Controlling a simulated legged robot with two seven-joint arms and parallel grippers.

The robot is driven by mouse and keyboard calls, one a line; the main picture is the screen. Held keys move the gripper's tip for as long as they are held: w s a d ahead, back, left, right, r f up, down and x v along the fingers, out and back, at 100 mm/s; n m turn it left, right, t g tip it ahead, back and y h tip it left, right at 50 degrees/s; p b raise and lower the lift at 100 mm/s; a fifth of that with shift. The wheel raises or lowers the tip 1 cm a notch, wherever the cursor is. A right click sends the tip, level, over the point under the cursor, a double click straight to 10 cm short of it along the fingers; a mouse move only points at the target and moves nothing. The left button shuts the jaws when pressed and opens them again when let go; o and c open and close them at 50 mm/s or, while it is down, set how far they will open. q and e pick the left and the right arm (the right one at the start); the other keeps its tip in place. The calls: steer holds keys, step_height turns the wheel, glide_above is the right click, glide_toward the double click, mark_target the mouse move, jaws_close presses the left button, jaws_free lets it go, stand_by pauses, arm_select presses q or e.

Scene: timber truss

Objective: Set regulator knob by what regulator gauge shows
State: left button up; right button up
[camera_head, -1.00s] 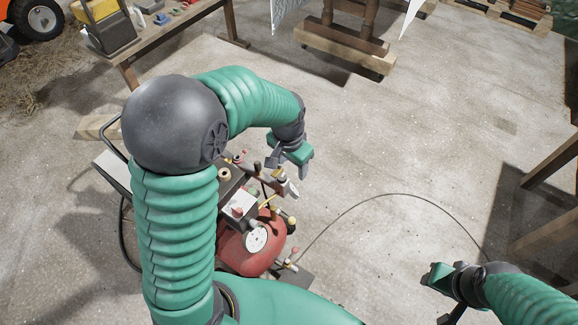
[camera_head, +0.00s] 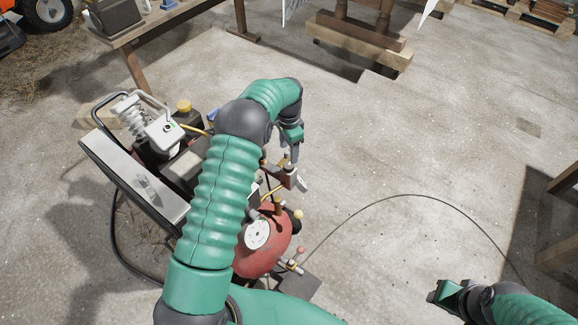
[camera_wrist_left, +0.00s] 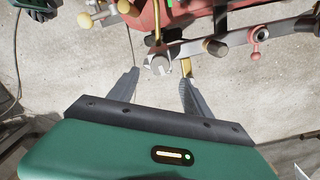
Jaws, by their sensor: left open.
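A compressor with a red tank (camera_head: 245,262) stands below my left arm. A white round dial-like face (camera_head: 257,234) shows on its end; I cannot read it or tell whether it is the regulator gauge. My left gripper (camera_head: 290,157) is open above the compressor's pipe fittings. In the left wrist view its two fingers (camera_wrist_left: 160,88) point toward a metal pipe bar (camera_wrist_left: 225,40), with a grey round fitting (camera_wrist_left: 160,64) between and beyond the tips. I cannot tell whether this is the regulator knob. My right gripper (camera_head: 442,294) is far right, away from the compressor, its jaws unclear.
A black hose (camera_head: 400,196) curves over the floor from the compressor to the right. A wooden workbench (camera_head: 150,25) stands at the back left and a timber stand (camera_head: 355,42) at the back. The concrete floor right of the compressor is mostly free.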

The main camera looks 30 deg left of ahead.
mark_target(289, 165)
arm_select(q)
step_height(289, 165, down, 8)
steer(key=shift+r+b, duration=0.15)
steer(key=shift+b, duration=0.75)
jaws_close()
steer(key=shift+r, duration=0.1)
